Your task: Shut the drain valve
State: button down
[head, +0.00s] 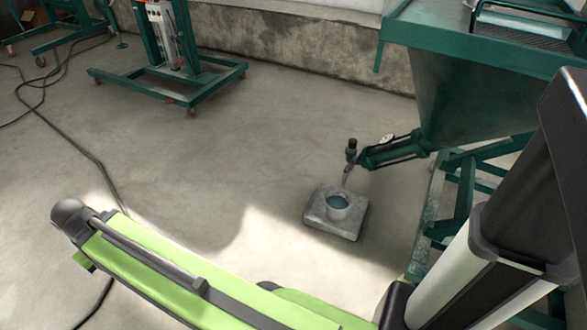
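The drain valve (351,151) appears to be the small dark fitting at the end of the green pipe-like outlet (392,150), low on the left side of the green hopper (470,100). A thin pale spout or stream (346,176) hangs below it; I cannot tell which, nor whether the valve is open or shut. Below stands a small grey round container (338,206) with bluish liquid in it, on a square grey block (318,212) on the floor. My green arm crosses the bottom of the view, well apart from the valve. My gripper does not show.
A green wheeled stand (165,90) with a pale panel stands at the back wall. Another wheeled frame (60,42) is at the far left. A black cable (75,160) lies along the left floor. Green hopper legs (465,200) stand right of the block. The middle floor is clear.

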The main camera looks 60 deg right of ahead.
aim_at(351, 161)
jog(key=u, duration=0.2)
jog(key=k, duration=1.35)
jog(key=z, duration=0.55)
jog(key=i, duration=1.4)
jog(key=u, duration=0.15)
